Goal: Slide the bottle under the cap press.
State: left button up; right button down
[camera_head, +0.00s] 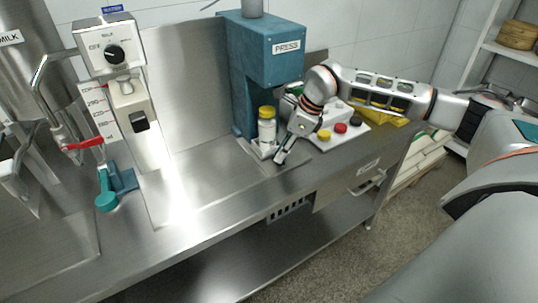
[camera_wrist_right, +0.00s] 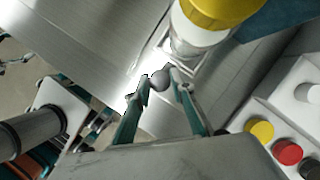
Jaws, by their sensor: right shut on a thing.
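The white bottle with a yellow cap (camera_head: 267,124) stands upright at the foot of the blue cap press (camera_head: 268,57), below its overhanging head in the picture. I cannot tell whether it is exactly under the head. My right gripper (camera_head: 281,156) is low beside the bottle, towards the bench's front. In the right wrist view my right gripper (camera_wrist_right: 168,84) is shut on a grey ball knob (camera_wrist_right: 160,80) just in front of the bottle (camera_wrist_right: 192,42). The bottle sits on a light base with a raised rim. What the knob joins to is partly hidden. My left gripper is not in view.
A white control box with yellow, red and black buttons (camera_head: 341,128) stands right of the press. The steel bench (camera_head: 215,185) is clear left of the press. A dosing machine (camera_head: 112,50) and a teal piece (camera_head: 118,187) are at the left.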

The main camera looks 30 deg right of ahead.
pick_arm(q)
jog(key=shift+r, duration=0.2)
pick_arm(e)
jog(key=shift+d, duration=1.45)
jog(key=shift+w, duration=0.1)
jog(key=c, duration=2)
grip_release()
jog(key=shift+d, duration=0.1)
